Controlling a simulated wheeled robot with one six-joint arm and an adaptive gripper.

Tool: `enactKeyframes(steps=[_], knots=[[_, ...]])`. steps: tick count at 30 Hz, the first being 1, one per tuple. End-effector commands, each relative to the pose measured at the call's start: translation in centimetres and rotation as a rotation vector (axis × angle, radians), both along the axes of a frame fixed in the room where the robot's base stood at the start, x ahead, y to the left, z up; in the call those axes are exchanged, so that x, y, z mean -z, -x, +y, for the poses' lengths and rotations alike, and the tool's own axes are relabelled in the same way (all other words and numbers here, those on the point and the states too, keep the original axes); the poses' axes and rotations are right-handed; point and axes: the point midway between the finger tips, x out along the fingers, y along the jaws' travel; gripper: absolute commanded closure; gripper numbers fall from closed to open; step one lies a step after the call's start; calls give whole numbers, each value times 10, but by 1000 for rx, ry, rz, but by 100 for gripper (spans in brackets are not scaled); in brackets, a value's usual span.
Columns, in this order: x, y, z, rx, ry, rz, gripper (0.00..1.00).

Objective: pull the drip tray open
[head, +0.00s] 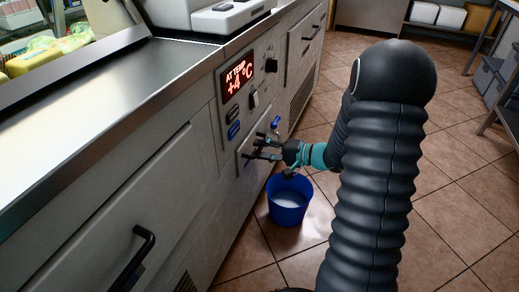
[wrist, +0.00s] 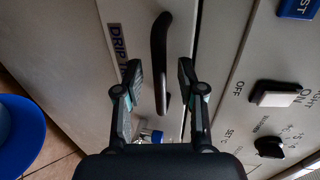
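The drip tray front (wrist: 136,25) is a pale panel with a "DRIP T..." label, partly covered by my gripper, and appears flush with the counter. Its black bar handle (wrist: 160,50) runs up the middle of the wrist view. My gripper (wrist: 161,75) is open, with one finger on each side of the handle's lower part; I see gaps, and no clear contact. In the head view my gripper (head: 257,149) is at the tray front (head: 243,150), low on the counter side, and hides most of the handle there.
A blue bucket (head: 289,206) with pale liquid stands on the floor below my gripper. A blue valve lever (head: 275,122) is close beside the tray. The control panel has a lit display (head: 238,74), a switch (wrist: 275,94) and a knob (wrist: 270,147). Open tiled floor is to the right.

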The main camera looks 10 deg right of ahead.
Motion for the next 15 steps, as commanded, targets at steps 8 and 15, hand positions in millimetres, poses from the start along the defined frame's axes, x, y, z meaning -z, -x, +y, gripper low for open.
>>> enactKeyframes(steps=[8, 15], knots=[[3, -8, 11, 0, 1, 1, 61], [3, -8, 11, 0, 1, 1, 68]])
